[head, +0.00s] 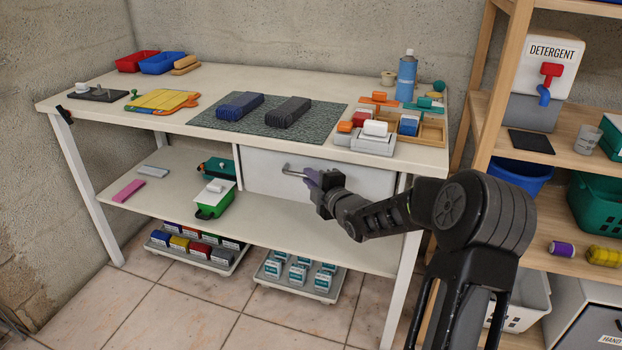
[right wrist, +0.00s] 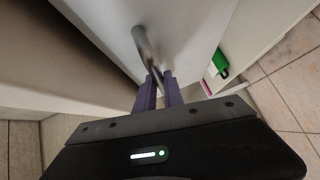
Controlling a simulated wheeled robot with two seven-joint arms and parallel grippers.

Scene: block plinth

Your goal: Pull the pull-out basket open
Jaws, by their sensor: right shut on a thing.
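The pull-out basket (head: 262,167) is a white-fronted unit under the right part of the table top. A grey metal bar handle (head: 292,173) stands out from its front. The front looks close to level with the table's edge in the head view; I cannot tell exactly how far out it sits. My right gripper (head: 313,180) has purple fingers and is shut on the handle. In the right wrist view the fingers (right wrist: 160,90) close around the lower end of the curved handle (right wrist: 146,48), in front of the white panel (right wrist: 190,30). My left gripper is not in view.
A green and white box (head: 213,198) stands on the lower shelf left of the basket. Low trays (head: 202,262) with several small packs stand on the floor below. A wooden shelf (head: 572,110) stands at the right. The tiled floor (head: 165,310) in front is clear.

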